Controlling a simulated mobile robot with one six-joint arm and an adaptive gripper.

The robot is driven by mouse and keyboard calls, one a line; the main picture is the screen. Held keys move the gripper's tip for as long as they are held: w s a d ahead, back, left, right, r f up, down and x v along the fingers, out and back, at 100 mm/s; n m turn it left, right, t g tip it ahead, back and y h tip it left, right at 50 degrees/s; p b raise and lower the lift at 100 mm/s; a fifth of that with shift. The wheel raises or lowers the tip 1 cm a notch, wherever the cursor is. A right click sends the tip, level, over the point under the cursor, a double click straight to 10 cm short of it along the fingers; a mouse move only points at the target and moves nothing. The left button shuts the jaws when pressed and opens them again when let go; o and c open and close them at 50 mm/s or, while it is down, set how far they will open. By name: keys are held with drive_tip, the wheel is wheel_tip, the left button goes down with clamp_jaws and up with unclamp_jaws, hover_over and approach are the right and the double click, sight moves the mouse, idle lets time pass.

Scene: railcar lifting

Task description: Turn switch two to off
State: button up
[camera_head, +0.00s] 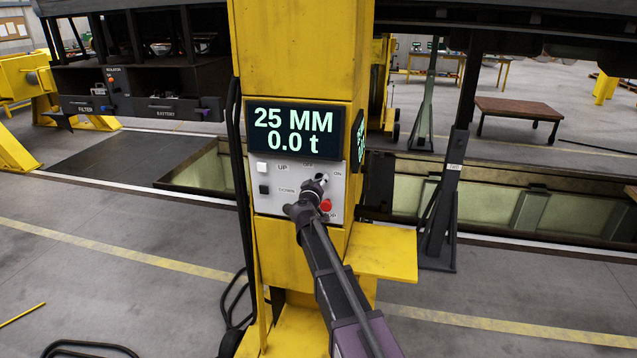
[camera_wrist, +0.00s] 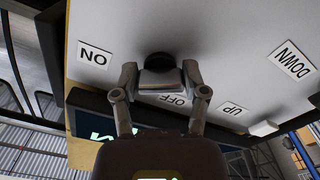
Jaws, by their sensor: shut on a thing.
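The control panel (camera_head: 262,203) is a pale plate on the yellow column, below a display reading 25 MM and 0.0 t. My gripper (camera_head: 317,184) is at the panel's upper right and mostly hides the switch there. In the wrist view, my gripper (camera_wrist: 160,78) has one finger on each side of the switch's grey handle (camera_wrist: 162,83) and is shut on it. The switch's round dark base (camera_wrist: 159,59) shows behind. The ON label (camera_wrist: 95,56) is to the left. The OFF label (camera_wrist: 174,99) is just below the handle, partly covered by a finger. No switch number is legible.
A red stop button (camera_head: 325,205) is just below my gripper. UP (camera_head: 262,167) and DOWN (camera_head: 264,189) buttons are on the panel's left side. A yellow ledge (camera_head: 385,252) juts out at lower right. Cables hang left of the column (camera_head: 300,50).

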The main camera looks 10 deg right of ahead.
drive_tip(key=shift+n, duration=0.4)
drive_tip(key=n, duration=0.5)
drive_tip(key=shift+d+r, duration=0.1)
drive_tip(key=n, duration=0.6)
drive_tip(key=shift+r, duration=0.1)
drive_tip(key=o, duration=1.2)
drive_tip(key=shift+w, duration=0.1)
drive_tip(key=shift+c, duration=0.2)
drive_tip(key=v, duration=1.2)
drive_tip(key=shift+d, duration=0.1)
